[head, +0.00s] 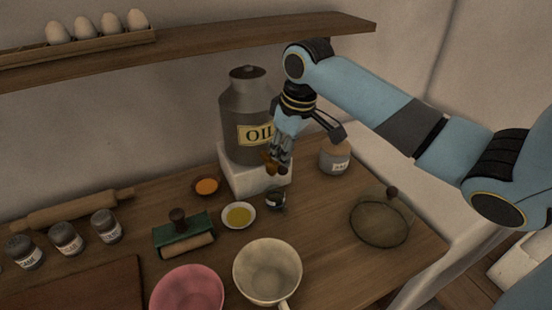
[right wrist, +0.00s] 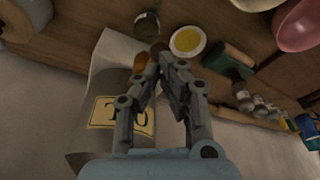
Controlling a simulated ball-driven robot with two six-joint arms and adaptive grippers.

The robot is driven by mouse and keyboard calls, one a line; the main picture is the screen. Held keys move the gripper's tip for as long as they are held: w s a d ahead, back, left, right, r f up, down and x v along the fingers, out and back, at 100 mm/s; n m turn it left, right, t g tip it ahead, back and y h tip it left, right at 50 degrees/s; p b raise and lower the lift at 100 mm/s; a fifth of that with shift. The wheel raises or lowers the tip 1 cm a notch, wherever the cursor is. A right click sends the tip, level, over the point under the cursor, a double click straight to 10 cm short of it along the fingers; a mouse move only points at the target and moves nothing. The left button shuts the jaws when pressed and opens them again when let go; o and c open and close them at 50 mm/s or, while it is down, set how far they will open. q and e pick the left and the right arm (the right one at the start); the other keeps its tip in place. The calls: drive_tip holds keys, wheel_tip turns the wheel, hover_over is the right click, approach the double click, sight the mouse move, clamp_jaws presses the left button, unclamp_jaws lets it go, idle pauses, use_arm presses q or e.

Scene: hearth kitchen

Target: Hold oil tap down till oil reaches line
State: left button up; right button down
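The grey oil can (head: 245,105) with a yellow label stands on a white block (head: 238,180) at the back of the counter. Its brown tap (head: 268,160) is at the can's lower front, partly hidden by my right gripper (head: 276,163). In the right wrist view the gripper (right wrist: 167,62) has its fingertips together, right beside the tap (right wrist: 141,62); whether they touch it I cannot tell. A small dark glass (head: 275,200) stands below the tap and shows in the wrist view (right wrist: 148,28). Its oil level and line are too small to read. My left gripper is out of view.
A dish of yellow liquid (head: 239,216), an orange dish (head: 206,186) and a green-and-wood tool (head: 184,236) are left of the glass.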

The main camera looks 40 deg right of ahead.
drive_tip(key=shift+f+b, duration=0.7)
drive_tip(key=shift+f, duration=1.3)
idle(1.1)
wheel_tip(320, 180, up, 4)
drive_tip(key=p, duration=0.4)
drive_tip(key=shift+f, duration=0.15)
wheel_tip(320, 180, up, 2)
drive_tip(key=shift+r+b, duration=0.25)
drive_tip(key=shift+b, duration=0.35)
drive_tip(key=shift+r, duration=0.45)
